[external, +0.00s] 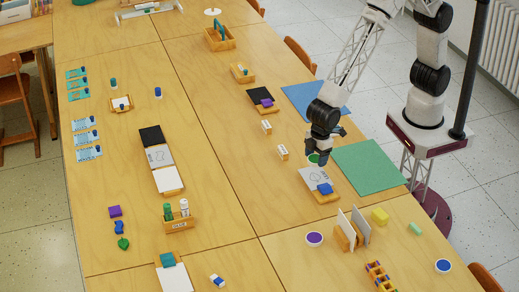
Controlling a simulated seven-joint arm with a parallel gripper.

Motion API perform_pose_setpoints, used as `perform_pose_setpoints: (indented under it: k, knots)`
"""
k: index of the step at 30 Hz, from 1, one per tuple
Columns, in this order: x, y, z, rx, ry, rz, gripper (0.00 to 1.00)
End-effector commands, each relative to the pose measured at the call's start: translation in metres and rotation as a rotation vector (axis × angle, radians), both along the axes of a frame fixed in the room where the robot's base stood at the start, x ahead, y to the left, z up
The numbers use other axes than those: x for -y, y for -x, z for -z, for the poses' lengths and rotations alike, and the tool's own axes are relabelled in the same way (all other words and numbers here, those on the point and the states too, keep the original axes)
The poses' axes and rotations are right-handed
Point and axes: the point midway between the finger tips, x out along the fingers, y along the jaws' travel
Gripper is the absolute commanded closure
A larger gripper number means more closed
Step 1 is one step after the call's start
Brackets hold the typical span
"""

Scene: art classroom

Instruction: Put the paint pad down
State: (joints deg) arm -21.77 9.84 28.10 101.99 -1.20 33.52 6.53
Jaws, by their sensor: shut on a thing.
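My gripper (320,157) is in the middle right of the external view, pointing down. It is shut on a small round pad with a green top and pale rim, which I take to be the paint pad (313,158). The fingers hide part of the pad. The pad shows just beyond the upper end of a white drawing sheet (312,176). I cannot tell whether the pad touches the table or hangs a little above it.
A green mat (368,167) and a blue mat (303,97) lie nearby. The table (235,215) is bare left of the sheet.

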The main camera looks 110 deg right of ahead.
Motion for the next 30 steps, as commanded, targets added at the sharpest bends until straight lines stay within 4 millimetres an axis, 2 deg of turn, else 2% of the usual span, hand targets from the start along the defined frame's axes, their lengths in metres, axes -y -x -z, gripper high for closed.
perform_pose_setpoints:
  k: [3, 18, 24, 28, 30]
  knots:
    - [0.033, -0.011, 0.0, 0.0, 0.001, 0.074, 0.62]
    - [0.163, -0.037, 0.0, 0.004, 0.0, 0.376, 0.62]
    - [0.202, -0.04, 0.0, 0.005, 0.0, 0.466, 0.62]
    - [0.221, -0.041, 0.0, 0.006, 0.0, 0.51, 0.62]
    - [0.22, -0.04, 0.014, 0.003, 0.001, 0.511, 0.62]
